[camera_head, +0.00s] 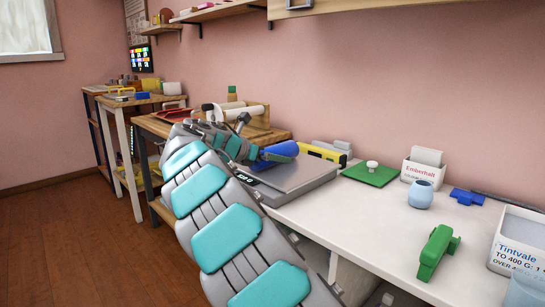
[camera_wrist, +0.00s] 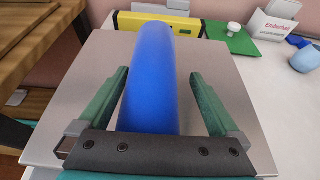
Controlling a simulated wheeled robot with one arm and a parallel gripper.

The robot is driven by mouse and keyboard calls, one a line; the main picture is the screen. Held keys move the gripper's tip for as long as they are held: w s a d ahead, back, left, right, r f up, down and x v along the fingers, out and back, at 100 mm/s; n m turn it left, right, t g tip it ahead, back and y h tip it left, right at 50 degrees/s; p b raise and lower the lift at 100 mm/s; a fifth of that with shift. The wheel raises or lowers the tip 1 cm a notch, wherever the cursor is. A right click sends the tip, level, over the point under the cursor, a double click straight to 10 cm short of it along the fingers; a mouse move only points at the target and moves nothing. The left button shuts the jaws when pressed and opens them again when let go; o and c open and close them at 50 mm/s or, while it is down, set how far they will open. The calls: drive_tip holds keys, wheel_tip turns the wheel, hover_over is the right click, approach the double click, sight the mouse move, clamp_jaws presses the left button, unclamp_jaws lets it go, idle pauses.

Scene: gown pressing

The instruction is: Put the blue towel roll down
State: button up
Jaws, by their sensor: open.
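The blue towel roll (camera_wrist: 152,75) lies on the flat grey metal plate of a scale-like device (camera_wrist: 225,80). In the wrist view my gripper (camera_wrist: 160,82) is open, with one green finger on each side of the roll and a visible gap on both sides. In the head view the roll (camera_head: 281,149) shows at the end of my arm, over the grey device (camera_head: 300,175), which has a small dark display on its front. My gripper (camera_head: 272,155) is partly hidden there by the arm and the roll.
A yellow and black level (camera_head: 323,153) lies behind the plate. To the right are a green board with a white knob (camera_head: 370,175), a white Emberhalt box (camera_head: 423,168), a blue jar (camera_head: 420,194) and a green clamp-like object (camera_head: 437,250). The white table between them is partly clear.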

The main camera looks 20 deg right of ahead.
drive_tip(key=p+v, duration=0.1)
drive_tip(key=v, duration=1.1)
